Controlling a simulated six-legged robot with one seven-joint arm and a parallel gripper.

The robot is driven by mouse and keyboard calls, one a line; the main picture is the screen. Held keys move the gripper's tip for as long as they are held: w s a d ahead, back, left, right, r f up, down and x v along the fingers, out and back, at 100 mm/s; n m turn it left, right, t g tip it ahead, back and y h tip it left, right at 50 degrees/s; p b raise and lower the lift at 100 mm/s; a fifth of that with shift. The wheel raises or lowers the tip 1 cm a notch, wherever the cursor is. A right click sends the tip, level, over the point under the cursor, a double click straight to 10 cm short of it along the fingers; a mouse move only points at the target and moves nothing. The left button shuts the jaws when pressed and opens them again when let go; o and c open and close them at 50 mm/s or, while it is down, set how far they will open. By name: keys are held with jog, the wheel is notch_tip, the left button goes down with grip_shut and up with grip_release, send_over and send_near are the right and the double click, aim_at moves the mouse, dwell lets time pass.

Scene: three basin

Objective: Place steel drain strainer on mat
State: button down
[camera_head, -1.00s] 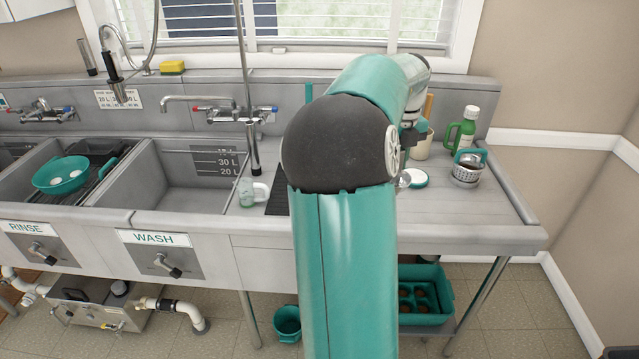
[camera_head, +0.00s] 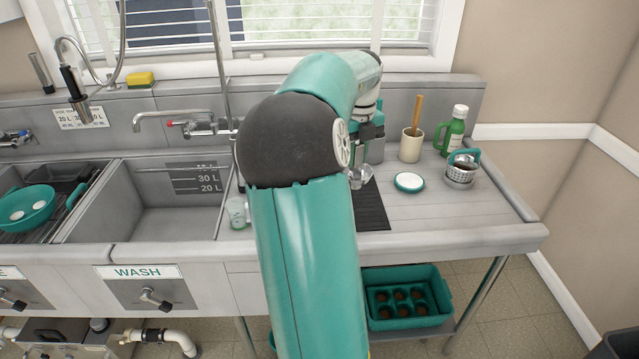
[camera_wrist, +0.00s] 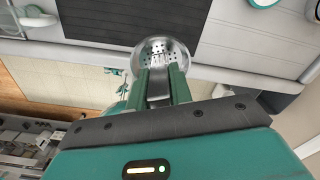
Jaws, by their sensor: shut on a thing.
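The steel drain strainer (camera_wrist: 163,47) is a small round metal cup with holes. In the wrist view my gripper (camera_wrist: 161,84) is shut on it, with the two teal fingers on its handle end. In the head view my gripper (camera_head: 366,143) hangs above the counter, and the strainer (camera_head: 360,176) shows small and partly hidden below it. The dark mat (camera_head: 371,208) lies flat on the counter, partly covered by my arm. The mat (camera_wrist: 135,18) also fills the upper middle of the wrist view, beyond the strainer. I cannot tell the strainer's height above it.
A cup (camera_head: 237,212) stands left of my arm. The wash basin (camera_head: 165,200) is farther left. Counter front right is clear.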

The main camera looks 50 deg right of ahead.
jog(key=shift+w+d+f, duration=0.35)
jog(key=shift+w+f, duration=1.6)
jog(key=shift+f, duration=0.1)
jog(key=shift+w+d+f, duration=0.3)
jog(key=shift+w+f, duration=1.65)
jog(key=shift+f, duration=0.05)
jog(key=shift+w+d+f, duration=0.35)
jog(key=shift+w+f, duration=1.6)
jog(key=shift+f, duration=0.1)
jog(key=shift+f, duration=0.15)
jog(key=c, duration=1.3)
grip_release()
jog(key=shift+o, duration=0.2)
notch_tip(320, 180, up, 12)
jog(key=shift+r, duration=0.2)
